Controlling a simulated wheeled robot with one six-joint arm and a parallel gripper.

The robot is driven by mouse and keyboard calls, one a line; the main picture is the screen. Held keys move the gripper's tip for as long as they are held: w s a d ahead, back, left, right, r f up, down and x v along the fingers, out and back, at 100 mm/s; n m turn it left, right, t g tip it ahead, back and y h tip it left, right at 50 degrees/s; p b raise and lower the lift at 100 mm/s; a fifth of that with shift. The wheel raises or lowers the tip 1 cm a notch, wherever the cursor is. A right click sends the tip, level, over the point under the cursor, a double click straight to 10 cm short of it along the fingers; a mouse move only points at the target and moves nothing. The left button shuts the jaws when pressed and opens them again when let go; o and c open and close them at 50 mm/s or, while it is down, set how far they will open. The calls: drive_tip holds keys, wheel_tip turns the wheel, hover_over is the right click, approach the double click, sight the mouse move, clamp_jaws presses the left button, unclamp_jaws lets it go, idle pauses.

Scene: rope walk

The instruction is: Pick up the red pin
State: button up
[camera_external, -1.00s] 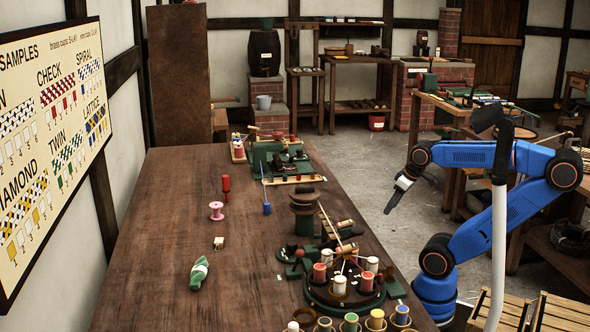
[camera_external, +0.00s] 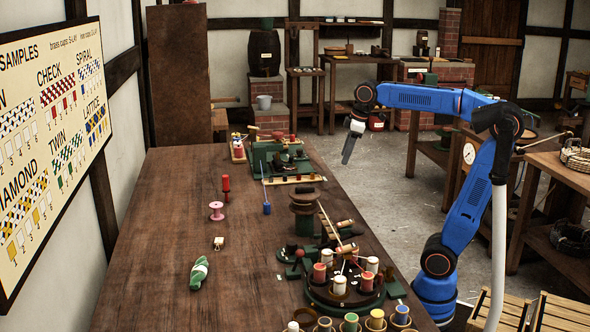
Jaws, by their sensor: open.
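The red pin (camera_external: 226,185) stands upright on the long wooden table (camera_external: 165,240), left of its middle and behind the pink spool. My gripper (camera_external: 347,158) hangs in the air near the table's right edge, pointing down, well to the right of the red pin. It is open, with nothing seen between its fingers. The pin is in full view.
A green bundle (camera_external: 199,272) lies nearer. The table's left side is clear.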

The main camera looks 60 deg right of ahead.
drive_tip(key=w+a+r+n+g, duration=0.1)
drive_tip(key=w+a+r+n, duration=0.2)
drive_tip(key=w+a+r, duration=0.5)
drive_tip(key=w+a+r+n+g, duration=0.15)
drive_tip(key=w+a+n, duration=0.35)
drive_tip(key=w, duration=0.6)
drive_tip(key=n, duration=0.6)
hover_over(226, 176)
wheel_tip(226, 176, down, 3)
drive_tip(key=shift+g, duration=0.45)
wheel_tip(226, 176, down, 12)
drive_tip(key=shift+d+r, duration=0.1)
drive_tip(key=shift+w+f, duration=0.15)
drive_tip(key=shift+f, duration=1.2)
drive_tip(key=shift+w+f, duration=0.1)
drive_tip(key=shift+f, duration=1.25)
drive_tip(key=c, duration=1.1)
